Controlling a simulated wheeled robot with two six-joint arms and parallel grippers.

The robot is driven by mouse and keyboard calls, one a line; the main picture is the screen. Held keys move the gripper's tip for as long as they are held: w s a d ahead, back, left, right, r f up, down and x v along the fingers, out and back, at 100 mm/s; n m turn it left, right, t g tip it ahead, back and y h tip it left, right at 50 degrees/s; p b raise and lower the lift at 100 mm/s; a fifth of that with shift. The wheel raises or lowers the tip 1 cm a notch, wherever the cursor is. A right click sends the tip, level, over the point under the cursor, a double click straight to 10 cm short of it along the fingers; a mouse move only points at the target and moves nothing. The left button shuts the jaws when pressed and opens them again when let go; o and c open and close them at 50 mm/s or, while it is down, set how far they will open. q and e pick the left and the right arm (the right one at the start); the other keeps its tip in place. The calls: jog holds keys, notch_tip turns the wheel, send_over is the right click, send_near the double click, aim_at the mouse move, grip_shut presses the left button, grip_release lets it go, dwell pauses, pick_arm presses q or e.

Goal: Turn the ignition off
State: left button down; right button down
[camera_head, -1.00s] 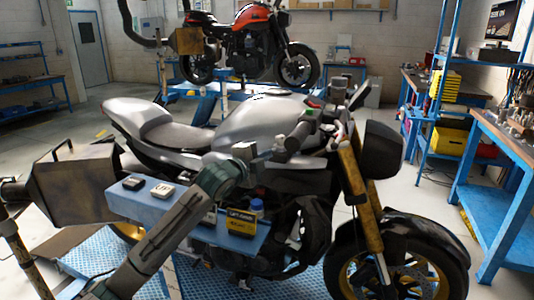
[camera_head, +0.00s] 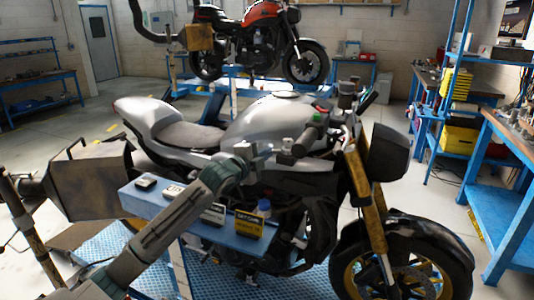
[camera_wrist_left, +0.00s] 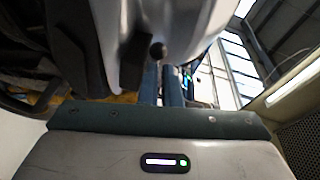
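The silver motorcycle (camera_head: 262,122) stands across the middle of the head view, its front wheel to the right. Its near handlebar grip (camera_head: 308,141) is dark. Small red and green controls (camera_head: 320,116) show by the bars. I cannot make out the ignition switch or key. My left gripper (camera_head: 286,149) is beside the near grip, in front of the tank's side; whether it touches is unclear. In the left wrist view, narrow blue-grey fingers (camera_wrist_left: 161,88) point at a dark round knob (camera_wrist_left: 158,50) close to pale bodywork. Their opening is hard to judge. My right gripper is not in view.
A blue shelf (camera_head: 190,218) with small boxes and a yellow-black box (camera_head: 249,224) stands under my left arm. A blue workbench (camera_head: 512,165) is at the right. An orange motorcycle (camera_head: 258,38) stands behind. The floor at the left back is open.

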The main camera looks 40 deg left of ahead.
pick_arm(q)
jog(key=shift+w+a+r, duration=0.1)
jog(key=shift+w+a, duration=0.15)
jog(key=shift+a, duration=0.1)
dwell(0.7)
